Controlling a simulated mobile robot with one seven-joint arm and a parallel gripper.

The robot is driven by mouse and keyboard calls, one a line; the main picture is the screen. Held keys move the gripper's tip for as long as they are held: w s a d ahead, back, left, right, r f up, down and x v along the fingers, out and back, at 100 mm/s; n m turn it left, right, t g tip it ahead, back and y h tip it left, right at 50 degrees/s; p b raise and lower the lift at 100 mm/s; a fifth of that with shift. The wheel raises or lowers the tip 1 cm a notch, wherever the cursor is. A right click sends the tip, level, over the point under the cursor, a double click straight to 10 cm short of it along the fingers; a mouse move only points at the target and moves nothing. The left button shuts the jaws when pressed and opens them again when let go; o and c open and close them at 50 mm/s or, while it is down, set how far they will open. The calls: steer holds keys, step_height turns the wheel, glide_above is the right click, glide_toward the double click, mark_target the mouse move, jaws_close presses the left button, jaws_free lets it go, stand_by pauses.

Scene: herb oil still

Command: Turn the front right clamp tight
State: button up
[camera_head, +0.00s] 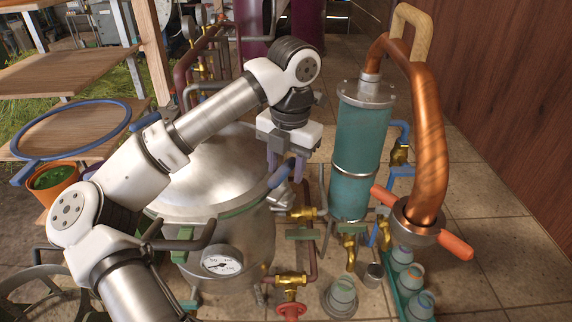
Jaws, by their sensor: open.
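The still pot (225,240) stands left of centre under a domed steel lid (205,175). A clamp with a blue handle (281,173) sits at the right side of the lid's rim; it looks like the front right clamp. Its handle slants up to the right. My gripper (285,168) is open and points down over this handle, its purple-grey fingers close to it. I cannot tell whether they touch it or straddle it. Another blue clamp handle (146,122) shows at the back left, and a green clamp (180,245) at the front left.
A teal condenser (360,150) and a thick copper pipe (430,130) with orange handles (456,247) stand on the right. Brass valves (302,214) and piping lie just right of the pot. A pressure gauge (222,262) is on its front. Several jars stand at lower right.

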steer(key=shift+f, duration=0.6)
jaws_close()
